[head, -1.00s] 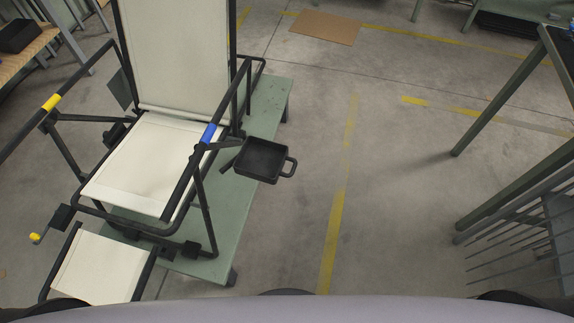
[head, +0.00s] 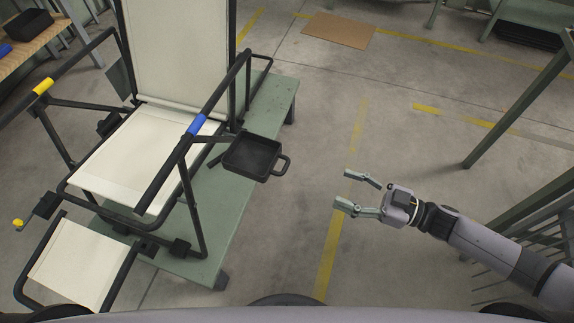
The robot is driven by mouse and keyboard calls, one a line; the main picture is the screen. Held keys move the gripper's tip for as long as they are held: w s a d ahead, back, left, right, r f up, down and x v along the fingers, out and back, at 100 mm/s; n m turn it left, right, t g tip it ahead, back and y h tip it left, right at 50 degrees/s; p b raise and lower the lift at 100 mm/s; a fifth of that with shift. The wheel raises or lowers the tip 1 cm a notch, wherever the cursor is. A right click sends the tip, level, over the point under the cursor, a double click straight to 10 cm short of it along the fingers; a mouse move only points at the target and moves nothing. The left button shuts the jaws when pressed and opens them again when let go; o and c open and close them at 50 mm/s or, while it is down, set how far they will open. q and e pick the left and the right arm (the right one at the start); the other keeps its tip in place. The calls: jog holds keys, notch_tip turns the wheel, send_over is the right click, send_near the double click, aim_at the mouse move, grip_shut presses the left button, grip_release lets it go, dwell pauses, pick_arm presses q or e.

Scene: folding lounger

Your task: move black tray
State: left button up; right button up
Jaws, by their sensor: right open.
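The black tray (head: 251,158) is a small square dish with a looped handle on its right side. It sits at the right side of the folding lounger (head: 147,155), beside the armrest with the blue band. A dark arm seems to join it to the lounger frame. My right gripper (head: 346,190) comes in from the right, above the floor to the right of the tray. Its fingers are apart and empty, pointing left toward the tray with a clear gap between. My left gripper is not in view.
The lounger stands on a green low platform (head: 232,205). A wooden bench (head: 30,45) with a dark box is at the far left. A green-legged table (head: 520,110) and a grey rack (head: 530,240) are at the right. The floor between is clear, with a cardboard sheet (head: 338,30) at the back.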

aim_at(286, 165)
jog(key=p+x, duration=0.1)
jog(key=x, duration=1.5)
jog(key=shift+w, duration=0.15)
jog(key=shift+c, duration=0.4)
grip_shut()
